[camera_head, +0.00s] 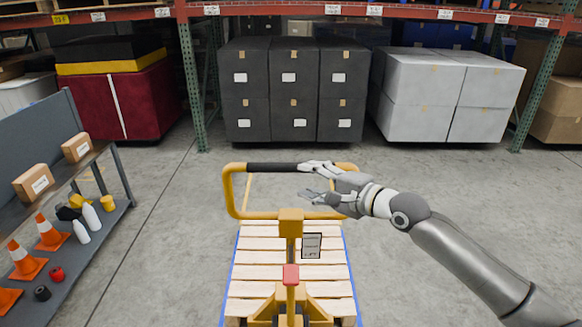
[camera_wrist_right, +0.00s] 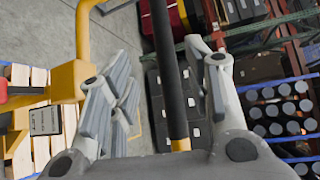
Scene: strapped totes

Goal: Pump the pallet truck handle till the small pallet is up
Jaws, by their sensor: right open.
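The pallet truck handle (camera_head: 229,192) is a yellow loop with a black grip (camera_head: 270,167) across its top. It stands in the middle of the head view, above the yellow truck column with a red part (camera_head: 291,275). The small pallet (camera_head: 252,258), pale slats with blue edges, lies beyond the column; its height off the floor cannot be judged. My right gripper (camera_head: 308,181) is open at the right part of the loop. In the right wrist view, the black grip (camera_wrist_right: 166,60) runs between its spread fingers, which are not closed on it. My left gripper is out of view.
A shelf unit (camera_head: 90,255) with cones, bottles and boxes stands at left. Racking holds dark red (camera_head: 145,100), black (camera_head: 260,115) and grey totes (camera_head: 425,95) at the back. The concrete floor (camera_head: 450,190) at right is clear.

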